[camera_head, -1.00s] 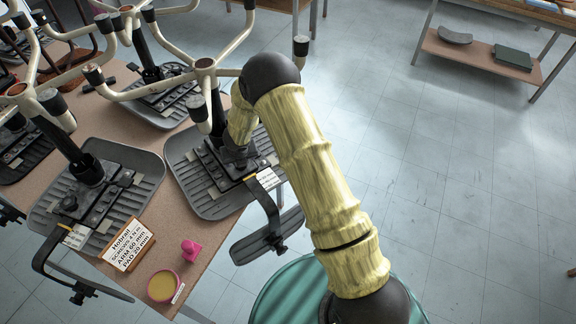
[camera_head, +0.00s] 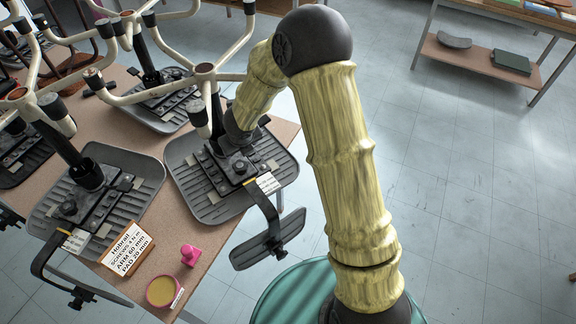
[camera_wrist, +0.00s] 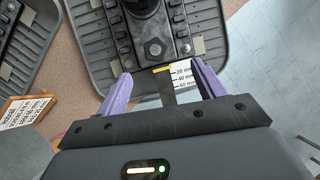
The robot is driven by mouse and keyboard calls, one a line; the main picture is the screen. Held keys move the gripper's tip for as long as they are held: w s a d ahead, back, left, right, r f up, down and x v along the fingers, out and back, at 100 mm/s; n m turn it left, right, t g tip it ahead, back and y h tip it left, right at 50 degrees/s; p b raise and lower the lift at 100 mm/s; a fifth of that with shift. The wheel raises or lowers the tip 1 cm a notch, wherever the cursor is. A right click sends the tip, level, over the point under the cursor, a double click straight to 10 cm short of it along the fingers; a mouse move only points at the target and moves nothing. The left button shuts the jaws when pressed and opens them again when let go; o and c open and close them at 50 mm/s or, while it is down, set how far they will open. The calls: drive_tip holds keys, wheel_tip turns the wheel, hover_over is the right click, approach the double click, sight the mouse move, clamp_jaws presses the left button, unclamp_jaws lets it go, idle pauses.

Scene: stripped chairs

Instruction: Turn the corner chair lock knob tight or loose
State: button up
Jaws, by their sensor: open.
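The corner chair lies upside down on the table, its grey ribbed seat (camera_head: 190,207) at the corner under a pale-legged base. The dark lock knob (camera_head: 239,167) sits on the black plate under the seat; it also shows in the wrist view (camera_wrist: 155,48). A white scale card (camera_head: 267,182) marked 20, 40 and 60 mm lies beside the black armrest bracket, which carries a dark pad (camera_head: 268,240). In the wrist view my gripper (camera_wrist: 162,68) is open, its purple fingers apart and empty. The knob shows just beyond and between the tips, with no visible contact. The head view hides my fingers.
A neighbouring upturned chair seat (camera_head: 110,235) lies at left. A "Hobrail" sign (camera_head: 126,248), a pink stamp-like object (camera_head: 190,255) and a pink round tin (camera_head: 163,290) stand near the table's front edge. Chair legs rise close to my arm. Floor at right is open.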

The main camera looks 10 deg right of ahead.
drive_tip(key=s+d+r+n+b, duration=0.1)
drive_tip(key=s+d+r+n, duration=0.1)
drive_tip(key=n, duration=0.6)
drive_tip(key=s+d+r+n+b, duration=0.1)
drive_tip(key=s+d+r+n, duration=0.1)
drive_tip(key=s+d+n, duration=0.3)
drive_tip(key=s+d+r+n+g+b, duration=0.1)
drive_tip(key=s+d+r+n, duration=0.1)
drive_tip(key=s+d+n, duration=0.2)
drive_tip(key=shift+s+r+n+y, duration=0.35)
drive_tip(key=shift+s+n, duration=1.4)
drive_tip(key=shift+n, duration=2.15)
drive_tip(key=shift+f, duration=0.1)
drive_tip(key=s+d+n+g+h, duration=0.1)
drive_tip(key=s+d+n, duration=0.4)
drive_tip(key=s, duration=0.3)
drive_tip(key=shift+d+r+n+g, duration=0.2)
drive_tip(key=shift+r+n+g, duration=0.15)
drive_tip(key=shift+n, duration=0.55)
drive_tip(key=shift+w+h, duration=0.1)
drive_tip(key=shift+h, duration=0.15)
